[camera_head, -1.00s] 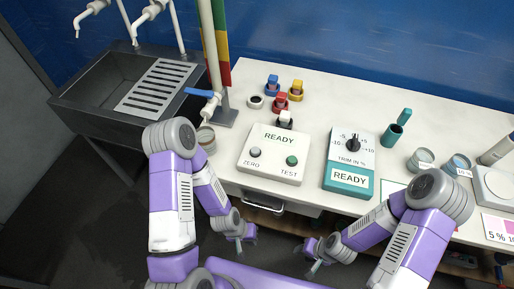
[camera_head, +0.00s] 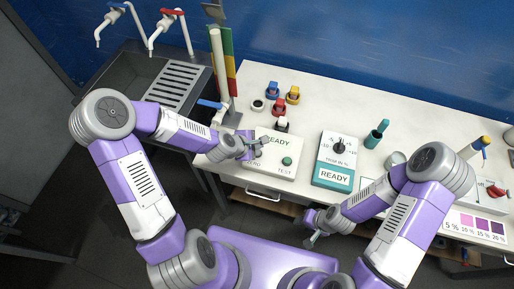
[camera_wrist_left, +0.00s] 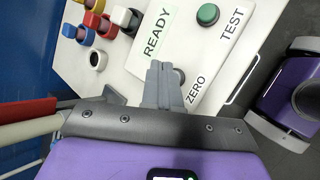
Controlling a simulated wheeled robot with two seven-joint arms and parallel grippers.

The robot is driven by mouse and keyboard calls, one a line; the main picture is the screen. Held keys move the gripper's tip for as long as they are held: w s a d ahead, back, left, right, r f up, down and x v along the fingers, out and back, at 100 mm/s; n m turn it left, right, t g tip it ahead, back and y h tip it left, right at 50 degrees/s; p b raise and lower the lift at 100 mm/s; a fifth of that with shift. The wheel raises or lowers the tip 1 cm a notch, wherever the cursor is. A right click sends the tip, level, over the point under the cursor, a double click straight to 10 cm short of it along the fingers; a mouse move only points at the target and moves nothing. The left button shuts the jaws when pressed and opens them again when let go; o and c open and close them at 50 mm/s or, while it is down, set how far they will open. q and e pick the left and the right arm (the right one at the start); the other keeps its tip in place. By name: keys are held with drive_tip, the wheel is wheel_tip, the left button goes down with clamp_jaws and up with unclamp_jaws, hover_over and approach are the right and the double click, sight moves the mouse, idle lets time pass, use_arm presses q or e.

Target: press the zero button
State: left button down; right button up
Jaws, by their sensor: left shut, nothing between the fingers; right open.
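The white control box (camera_head: 270,171) stands on the bench with a READY display and a green TEST button (camera_head: 287,161). It also fills the middle of the left wrist view (camera_wrist_left: 185,40). My left gripper (camera_head: 262,143) is shut and empty, over the box's left half, hiding the ZERO button in the head view. In the left wrist view, the grey ZERO button (camera_wrist_left: 180,76) shows partly behind the shut fingertips (camera_wrist_left: 160,68), above the word ZERO. I cannot tell whether they touch. My right gripper (camera_head: 314,232) is open and empty in front of the bench.
A teal trim dial box (camera_head: 332,178) stands to the right of the control box. The sink is at the left.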

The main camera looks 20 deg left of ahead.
use_arm(q)
drive_tip(key=r, duration=0.1)
drive_tip(key=w+r+n, duration=0.1)
drive_tip(key=a+r+n, duration=0.1)
drive_tip(key=shift+w+t, duration=0.35)
drive_tip(key=shift+t, duration=0.05)
drive_tip(key=b, duration=0.6)
hover_over(257, 153)
drive_tip(key=f, duration=0.7)
drive_tip(key=shift+s+a+f, duration=0.2)
drive_tip(key=shift+s+f, duration=0.05)
drive_tip(key=shift+f, duration=0.05)
drive_tip(key=shift+f+b, duration=0.6)
drive_tip(key=shift+b, duration=0.05)
idle(0.5)
drive_tip(key=shift+f+b, duration=0.45)
